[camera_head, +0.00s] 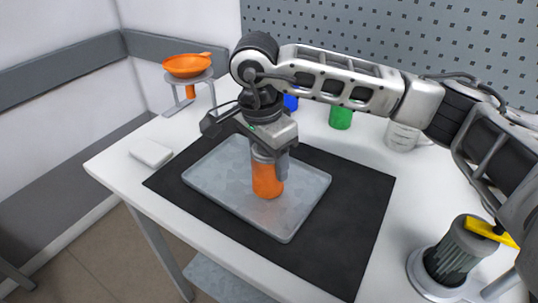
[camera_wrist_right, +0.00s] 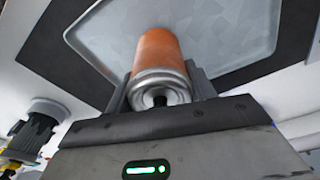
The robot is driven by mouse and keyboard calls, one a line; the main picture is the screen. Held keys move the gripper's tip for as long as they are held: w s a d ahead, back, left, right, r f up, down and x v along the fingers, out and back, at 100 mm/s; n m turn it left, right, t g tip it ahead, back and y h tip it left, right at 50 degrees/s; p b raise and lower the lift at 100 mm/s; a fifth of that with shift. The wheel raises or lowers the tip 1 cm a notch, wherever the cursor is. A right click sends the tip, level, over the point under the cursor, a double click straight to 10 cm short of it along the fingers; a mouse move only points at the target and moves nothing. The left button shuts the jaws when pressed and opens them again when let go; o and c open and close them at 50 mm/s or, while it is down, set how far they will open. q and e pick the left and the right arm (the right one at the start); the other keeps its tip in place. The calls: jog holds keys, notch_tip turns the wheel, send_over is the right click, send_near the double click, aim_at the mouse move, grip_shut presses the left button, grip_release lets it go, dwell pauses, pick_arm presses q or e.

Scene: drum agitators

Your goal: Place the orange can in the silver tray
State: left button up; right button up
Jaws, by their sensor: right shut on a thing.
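The orange can (camera_head: 267,181) is upright over the middle of the silver tray (camera_head: 222,196). My right gripper (camera_head: 270,160) comes down from above and is shut on the upper part of the can. In the right wrist view the can (camera_wrist_right: 158,55) sits between the two fingers (camera_wrist_right: 160,88), with the tray (camera_wrist_right: 225,40) beyond it. I cannot tell whether the can's base touches the tray. My left gripper is not in view.
The tray lies on a black mat (camera_head: 345,195) on a white table. A green can (camera_head: 341,118), a blue object (camera_head: 290,102) and a white mug (camera_head: 401,136) stand behind. An orange funnel on a stand (camera_head: 187,66) is at back left, a white block (camera_head: 151,152) at left, and a grey device (camera_head: 457,253) at right.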

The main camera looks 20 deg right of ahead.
jog(key=shift+f, duration=0.25)
jog(key=o, duration=1.1)
jog(key=shift+r, duration=0.1)
jog(key=r, duration=0.4)
jog(key=a+r, duration=0.1)
jog(key=r, duration=0.7)
jog(key=shift+s+a+r+b, duration=0.15)
jog(key=shift+s+a+b, duration=0.1)
jog(key=shift+b, duration=0.1)
